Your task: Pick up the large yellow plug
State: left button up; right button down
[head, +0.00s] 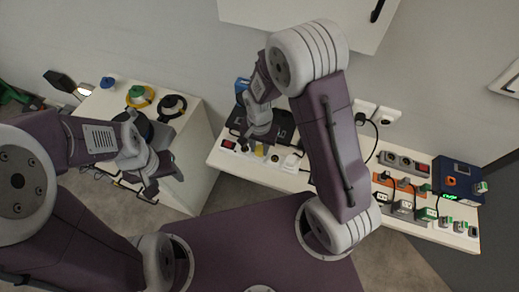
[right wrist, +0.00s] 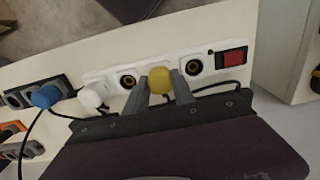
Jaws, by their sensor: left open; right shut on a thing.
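The yellow plug (right wrist: 160,79) has a rounded yellow body and sits between the fingertips of my right gripper (right wrist: 158,90) in the right wrist view. The fingers are closed on it from both sides. It lies in front of the white power strip (right wrist: 112,78), between two round sockets; I cannot tell whether it is still seated in the strip. In the head view a bit of the yellow plug (head: 261,150) shows below my right gripper (head: 257,141). My left gripper (head: 160,182) is open and empty, beside the left white cabinet.
A white plug (right wrist: 93,95) and a blue plug (right wrist: 45,96) stand along the strips, with black cables close by. A red switch (right wrist: 231,58) is at the strip's end. Several adapters and a dark blue box (head: 458,180) crowd the bench's right end. Spools top the left cabinet (head: 196,128).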

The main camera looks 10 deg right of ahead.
aim_at(261, 148)
jog(key=shift+w+r, duration=0.1)
jog(key=shift+r, duration=0.2)
jog(key=r, duration=0.4)
jog(key=shift+d, duration=0.25)
jog(key=s+d+r, duration=0.4)
jog(key=d+r, duration=0.2)
jog(key=d, duration=0.4)
jog(key=shift+s+d+r, duration=0.15)
jog(key=shift+s+r, duration=0.05)
jog(key=shift+s, duration=0.2)
jog(key=shift+w, duration=0.1)
